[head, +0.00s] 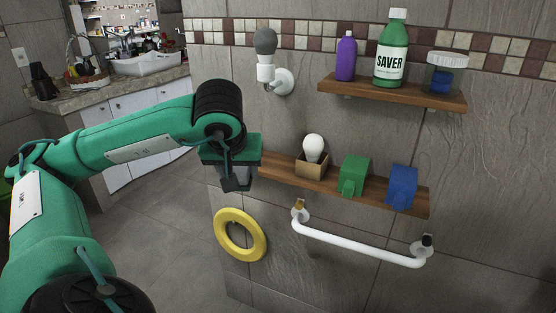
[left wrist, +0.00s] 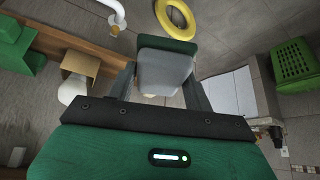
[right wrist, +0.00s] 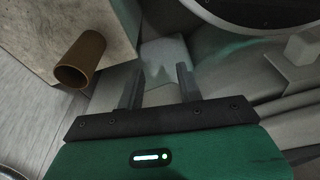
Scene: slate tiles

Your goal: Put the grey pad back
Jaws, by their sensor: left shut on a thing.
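The grey pad (left wrist: 165,70), with a green layer along one edge, is between the fingers of my left gripper (left wrist: 160,92) in the left wrist view. In the head view my left gripper (head: 237,176) is shut on it, pointing down, left of the lower wooden shelf (head: 280,178). The pad is mostly hidden there by the gripper. A green block (head: 354,174) and a blue block (head: 402,187) sit on the right part of that shelf. My right gripper (right wrist: 158,88) is open and empty in the right wrist view and out of the head view.
A light bulb in a small box (head: 312,160) stands on the lower shelf. Above is an upper shelf (head: 395,92) with bottles and a jar. A bulb-like wall fixture (head: 266,62), yellow ring (head: 240,235) and white rail (head: 355,243) are on the tiled wall.

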